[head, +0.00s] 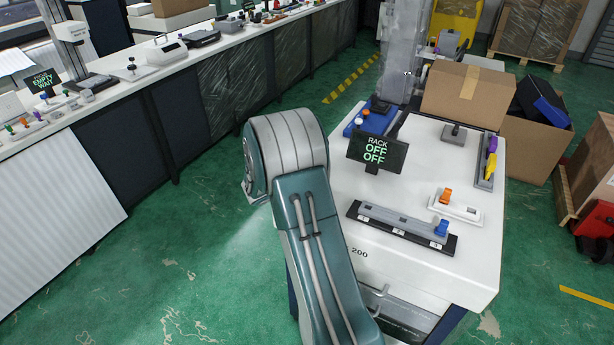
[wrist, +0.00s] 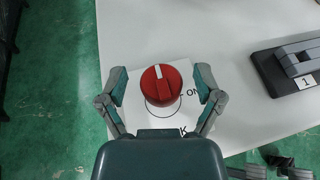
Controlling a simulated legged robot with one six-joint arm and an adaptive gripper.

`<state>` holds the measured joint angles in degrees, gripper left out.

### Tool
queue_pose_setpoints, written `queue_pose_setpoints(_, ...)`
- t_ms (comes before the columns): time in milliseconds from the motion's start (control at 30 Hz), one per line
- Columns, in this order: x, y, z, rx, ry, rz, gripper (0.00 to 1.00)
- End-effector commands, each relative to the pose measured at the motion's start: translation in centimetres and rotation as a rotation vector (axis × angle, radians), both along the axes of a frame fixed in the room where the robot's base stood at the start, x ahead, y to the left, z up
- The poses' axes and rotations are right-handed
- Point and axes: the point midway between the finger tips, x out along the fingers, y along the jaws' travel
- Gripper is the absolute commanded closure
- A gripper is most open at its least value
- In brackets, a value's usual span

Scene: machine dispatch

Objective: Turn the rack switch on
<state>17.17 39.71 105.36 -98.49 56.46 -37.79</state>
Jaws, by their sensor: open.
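The rack switch is a red round knob (wrist: 161,85) with a white pointer line, on a white plate (wrist: 140,112) on the cabinet top. Its line points up in the wrist view, slightly left, and the "ON" label lies to its right. My gripper (wrist: 161,88) is open, with one finger on each side of the knob and a gap to each. The rack display (head: 376,152) reads "RACK OFF OFF" in the head view. In the head view my arm hides the knob and my gripper.
The white cabinet top (head: 350,217) also bears a dark rail with a blue knob (head: 405,227), a white block with an orange knob (head: 455,207) and a tray with purple and yellow pieces (head: 487,165). Cardboard boxes (head: 463,97) stand behind. Green floor lies open at left.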

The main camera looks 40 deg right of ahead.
Motion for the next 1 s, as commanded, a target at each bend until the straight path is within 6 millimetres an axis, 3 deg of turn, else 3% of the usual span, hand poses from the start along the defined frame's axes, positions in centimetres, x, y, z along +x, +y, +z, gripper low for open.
queue_pose_setpoints(67,0.00,0.02,0.01,0.000,0.000,0.000,0.16)
queue_pose_setpoints(200,0.00,0.02,0.02,0.000,0.000,0.000,0.78)
queue_pose_setpoints(233,0.00,0.03,0.01,0.000,0.000,0.000,0.92)
queue_pose_setpoints(267,0.01,0.03,0.01,0.000,0.000,0.000,0.98)
queue_pose_setpoints(667,0.17,0.06,0.00,0.000,-0.001,-0.033,0.99)
queue_pose_setpoints(1000,0.28,0.10,-0.04,0.000,-0.004,-0.247,0.99)
